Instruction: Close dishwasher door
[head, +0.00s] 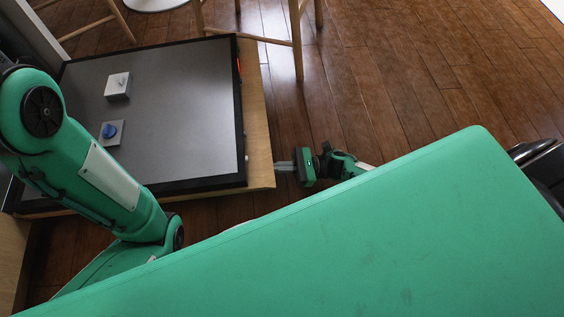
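The dishwasher door (185,95) lies folded down and open, about level. Its inner face is grey with a black rim, and a wooden panel (256,130) shows along its right edge. A small white block (118,86) and a blue round part on a grey plate (110,131) are on the inner face. My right gripper (283,167) is just right of the door's near right corner, fingers pointing left toward the wooden edge. I cannot tell whether it touches the edge or whether its fingers are apart. My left arm crosses the door's left side; its gripper is out of sight.
Wooden chair legs (297,50) stand just beyond the door's far right corner. A round white surface (155,3) shows at the top. The wooden floor (400,70) to the right is clear. My green body hides the lower right.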

